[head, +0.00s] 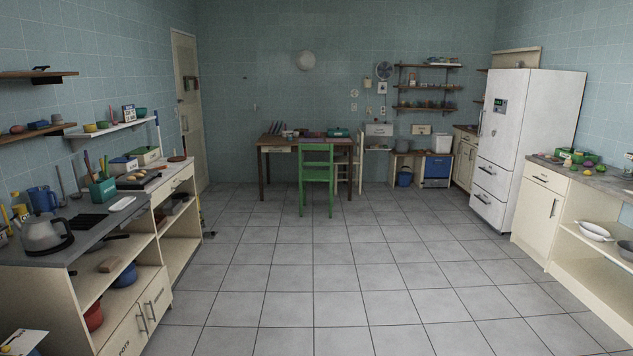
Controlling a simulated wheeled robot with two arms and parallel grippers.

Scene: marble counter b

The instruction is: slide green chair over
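The green chair (316,174) stands upright on the tiled floor across the room, in the head view. It is in front of the wooden table (278,148), toward the table's right half. Its back faces me, and its backrest rises above the tabletop's front edge. A pale chair (358,160) stands just behind it to the right, partly hidden. Neither of my grippers is in view.
The tiled floor (300,270) between me and the green chair is clear. A counter (95,235) with open shelves lines the left. A white fridge (525,140) and a cabinet (540,212) stand on the right. A blue bucket (404,178) sits at the back.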

